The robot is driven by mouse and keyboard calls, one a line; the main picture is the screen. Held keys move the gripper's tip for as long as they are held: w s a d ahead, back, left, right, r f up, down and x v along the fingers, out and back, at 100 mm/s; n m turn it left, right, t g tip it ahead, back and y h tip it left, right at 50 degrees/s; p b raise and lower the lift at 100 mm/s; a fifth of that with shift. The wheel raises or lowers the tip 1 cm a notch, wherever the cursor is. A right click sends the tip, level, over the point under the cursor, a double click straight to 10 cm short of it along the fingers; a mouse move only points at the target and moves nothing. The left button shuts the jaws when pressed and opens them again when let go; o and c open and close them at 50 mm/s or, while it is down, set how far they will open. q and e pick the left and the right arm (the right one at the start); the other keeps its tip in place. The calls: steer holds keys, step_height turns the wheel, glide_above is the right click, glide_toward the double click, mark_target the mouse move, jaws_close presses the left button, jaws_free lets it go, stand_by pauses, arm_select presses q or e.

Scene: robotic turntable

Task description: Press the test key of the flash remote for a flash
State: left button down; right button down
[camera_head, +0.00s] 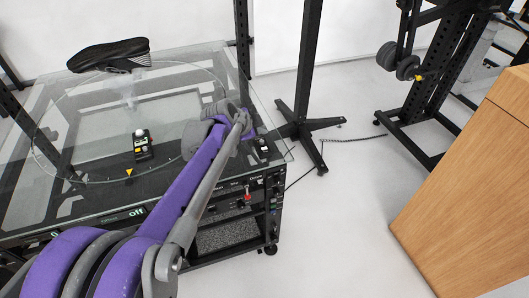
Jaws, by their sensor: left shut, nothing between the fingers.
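A small black device with a pale patch (262,147), which looks like the flash remote, sits at the front right corner of the glass top. Its keys are too small to make out. My left arm, purple and grey, reaches in from the bottom left across the glass. My left gripper (240,118) is shut and empty. In the picture it is just above and left of the small device, apart from it. My fingers are seen from behind, so their height over the glass is unclear. My right gripper is not in view.
A black shoe (109,54) stands raised at the back of the glass turntable (85,98). Control panels line the front edge. A black stand (303,125) and a wooden block (470,190) are to the right.

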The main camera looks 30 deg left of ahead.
arm_select(q)
steer(key=b, duration=0.2)
glide_above(264, 148)
steer(key=s, duration=0.1)
step_height(264, 148, down, 4)
steer(key=shift+a+f, duration=0.1)
steer(key=shift+a, duration=0.05)
steer(key=shift+f+b, duration=0.35)
steer(key=shift+f, duration=0.1)
steer(key=shift+f, duration=0.15)
stand_by(1.1)
steer(key=shift+f, duration=0.25)
steer(key=shift+f, duration=0.35)
stand_by(0.6)
stand_by(0.3)
steer(key=shift+r+p, duration=0.6)
steer(key=shift+r, duration=0.15)
